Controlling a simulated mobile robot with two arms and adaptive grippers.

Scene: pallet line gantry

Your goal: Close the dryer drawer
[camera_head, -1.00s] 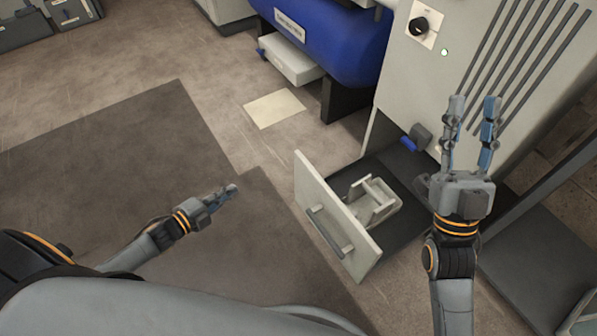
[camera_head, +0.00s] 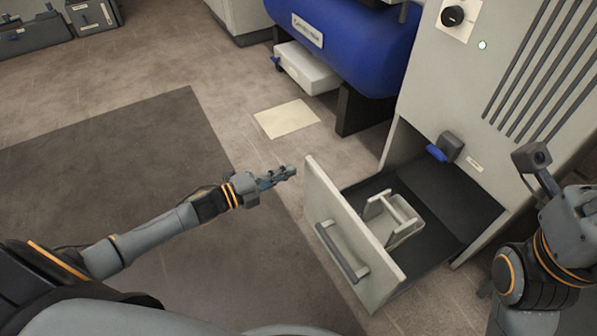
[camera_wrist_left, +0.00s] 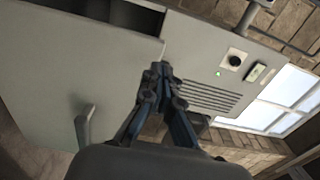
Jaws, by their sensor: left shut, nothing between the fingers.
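The dryer drawer (camera_head: 345,240) stands pulled out of the grey dryer cabinet (camera_head: 455,85), its front panel and dark bar handle (camera_head: 341,252) facing me. A pale bracket-like part (camera_head: 392,220) shows inside the drawer. My left gripper (camera_head: 292,171) is shut and empty, just left of the panel's upper left corner and apart from it in the head view. In the left wrist view the shut fingers (camera_wrist_left: 160,72) show in front of the grey panel, with the handle (camera_wrist_left: 84,125) at left. My right arm is at the right edge; its fingers do not show clearly.
A blue tank (camera_head: 345,45) with a white box (camera_head: 307,68) below it stands behind the drawer. The floor left of the drawer, with a dark mat (camera_head: 120,150), is clear.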

